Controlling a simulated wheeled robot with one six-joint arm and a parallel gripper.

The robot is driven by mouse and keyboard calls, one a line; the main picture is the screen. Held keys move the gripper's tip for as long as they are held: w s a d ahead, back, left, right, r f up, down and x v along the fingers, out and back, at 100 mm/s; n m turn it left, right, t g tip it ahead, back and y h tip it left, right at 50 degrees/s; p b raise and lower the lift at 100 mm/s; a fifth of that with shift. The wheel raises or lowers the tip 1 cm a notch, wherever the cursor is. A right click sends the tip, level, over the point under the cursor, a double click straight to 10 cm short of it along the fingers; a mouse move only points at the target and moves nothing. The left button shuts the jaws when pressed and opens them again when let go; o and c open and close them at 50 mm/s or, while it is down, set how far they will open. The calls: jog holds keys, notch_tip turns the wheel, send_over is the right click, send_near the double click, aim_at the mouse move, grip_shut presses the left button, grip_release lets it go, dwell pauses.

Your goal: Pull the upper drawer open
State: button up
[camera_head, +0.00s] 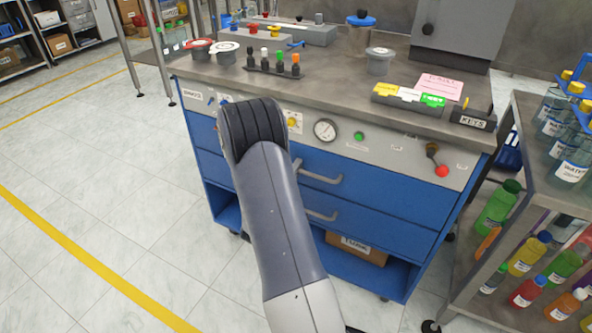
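The upper drawer (385,200) is a blue front just below the grey control panel of the workbench. It looks shut, flush with the bench front. Its grey bar handle (322,178) shows just right of my arm. A lower blue drawer (375,231) with a similar handle (321,215) sits below it and also looks shut. My arm crosses in front of the left part of both drawers and hides it. My gripper is not visible, so I cannot tell where it is relative to the handle.
A cardboard box (356,247) sits on the open shelf below. A metal bottle rack (503,150) stands close at the right. Tiled floor is clear at the left.

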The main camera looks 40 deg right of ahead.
jog(key=shift+d, duration=0.15)
jog(key=shift+c, duration=0.3)
grip_shut()
